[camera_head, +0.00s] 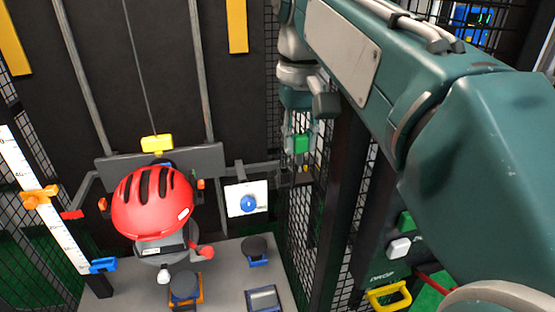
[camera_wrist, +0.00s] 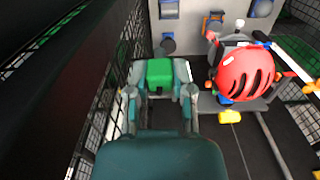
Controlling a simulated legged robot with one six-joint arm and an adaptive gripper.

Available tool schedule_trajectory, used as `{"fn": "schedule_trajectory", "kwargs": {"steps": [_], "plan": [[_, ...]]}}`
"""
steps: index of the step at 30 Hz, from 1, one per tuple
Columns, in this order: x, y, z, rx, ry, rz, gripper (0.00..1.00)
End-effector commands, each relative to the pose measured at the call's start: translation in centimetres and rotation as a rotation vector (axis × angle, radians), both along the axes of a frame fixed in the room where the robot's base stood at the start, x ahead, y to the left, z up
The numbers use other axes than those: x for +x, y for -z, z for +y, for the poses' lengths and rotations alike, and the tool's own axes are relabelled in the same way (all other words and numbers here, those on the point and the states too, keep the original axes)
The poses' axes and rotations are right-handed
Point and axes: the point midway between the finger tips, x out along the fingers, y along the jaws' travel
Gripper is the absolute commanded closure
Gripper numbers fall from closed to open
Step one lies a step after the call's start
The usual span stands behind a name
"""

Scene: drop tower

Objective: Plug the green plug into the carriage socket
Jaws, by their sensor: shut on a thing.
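My gripper (camera_head: 300,150) is shut on the green plug (camera_head: 301,143), which is held up by the mesh wall, right of the helmet. In the wrist view, my gripper (camera_wrist: 160,78) has a finger on each side of the plug (camera_wrist: 160,71). The carriage (camera_head: 212,158) is a dark grey crossbar on two upright rails. It bears a red helmet (camera_head: 150,200), also seen in the wrist view (camera_wrist: 246,74). The plug is apart from the carriage. I cannot make out the carriage socket; the helmet covers part of the carriage.
A yellow block (camera_head: 157,144) hangs on a cable above the helmet. A white plate with a blue knob (camera_head: 248,204) stands between helmet and mesh wall. A white scale (camera_head: 40,195) is at left. A yellow handle (camera_head: 389,296) is at lower right. A grey bench (camera_head: 222,277) lies below.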

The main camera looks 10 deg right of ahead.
Motion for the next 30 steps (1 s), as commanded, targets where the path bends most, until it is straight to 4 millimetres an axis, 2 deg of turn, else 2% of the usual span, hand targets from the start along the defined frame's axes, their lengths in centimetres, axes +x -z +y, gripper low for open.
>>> {"fn": "schedule_trajectory", "kwargs": {"steps": [1, 9, 15, 26, 30], "plan": [[1.2, 0.6, -0.1, 0.0, 0.001, 0.005, 0.97], [6.9, 3.2, -0.7, 0.0, 0.0, 0.004, 0.97], [9.7, 6.5, -1.0, 0.0, 0.001, 0.004, 0.97], [12.1, 9.5, -1.2, 0.0, 0.0, 0.004, 0.97], [11.9, 11.5, -1.2, 0.0, 0.0, 0.003, 0.97]]}}
